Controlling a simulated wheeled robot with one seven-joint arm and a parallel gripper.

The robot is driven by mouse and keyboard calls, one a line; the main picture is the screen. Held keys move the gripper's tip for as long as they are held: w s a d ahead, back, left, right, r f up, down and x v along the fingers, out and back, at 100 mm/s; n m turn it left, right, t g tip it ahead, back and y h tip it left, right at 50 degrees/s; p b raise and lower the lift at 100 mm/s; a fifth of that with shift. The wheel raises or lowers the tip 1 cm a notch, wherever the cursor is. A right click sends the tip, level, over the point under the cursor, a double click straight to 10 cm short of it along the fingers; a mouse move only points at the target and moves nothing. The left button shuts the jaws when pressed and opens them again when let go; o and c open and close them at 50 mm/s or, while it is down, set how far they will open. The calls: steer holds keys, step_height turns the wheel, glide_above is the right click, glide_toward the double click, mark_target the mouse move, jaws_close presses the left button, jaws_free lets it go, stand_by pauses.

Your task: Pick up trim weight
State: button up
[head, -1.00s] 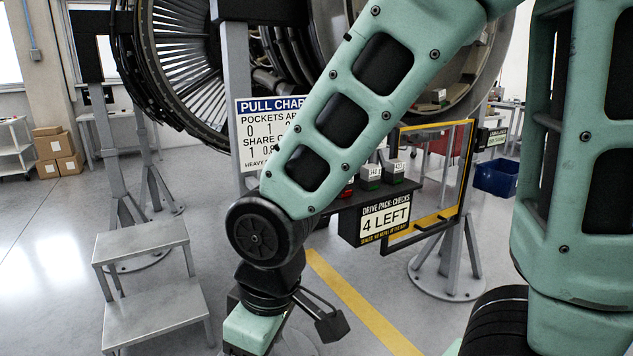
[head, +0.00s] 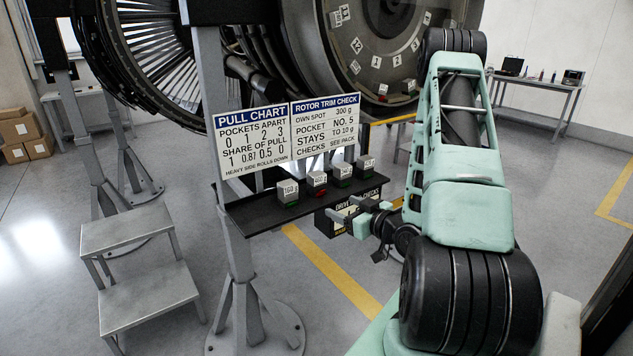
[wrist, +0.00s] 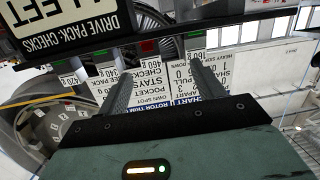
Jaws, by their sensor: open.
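Several small grey block-shaped trim weights stand in a row on a dark shelf (head: 262,218). They are the 160 g weight (head: 288,192) at the left end, a red-based weight (head: 317,182), a green-based weight (head: 343,175) and the right-end weight (head: 366,165). My gripper (head: 347,210) is open and empty at the shelf's front edge, below the two right-hand weights in the head view. In the wrist view, labels appear upside down; the red-based weight (wrist: 150,67) shows between my spread fingers (wrist: 160,62), and the 160 g weight (wrist: 195,40) is to the right.
A pull chart (head: 252,140) and rotor trim check board (head: 327,130) stand behind the weights. A grey step stool (head: 140,255) and a support stand (head: 240,290) are left. The engine rotor (head: 380,45) is behind.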

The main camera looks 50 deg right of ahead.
steer(key=s+d+m+t+h, duration=0.1)
steer(key=s, duration=0.1)
steer(key=b, duration=0.9)
glide_toward(321, 181)
steer(key=p+x, duration=0.1)
steer(key=x, duration=0.4)
steer(key=shift+w+d, duration=0.15)
steer(key=shift+w, duration=0.25)
steer(key=shift+h, duration=0.3)
steer(key=p+x, duration=0.1)
steer(key=x, duration=0.2)
steer(key=p+x, duration=0.1)
steer(key=x, duration=0.1)
steer(key=shift+w+a+r+p, duration=0.1)
steer(key=shift+w+a+p, duration=0.05)
steer(key=shift+a+p, duration=0.15)
steer(key=shift+w+d, duration=0.2)
steer(key=shift+w, duration=0.2)
steer(key=c, duration=1.4)
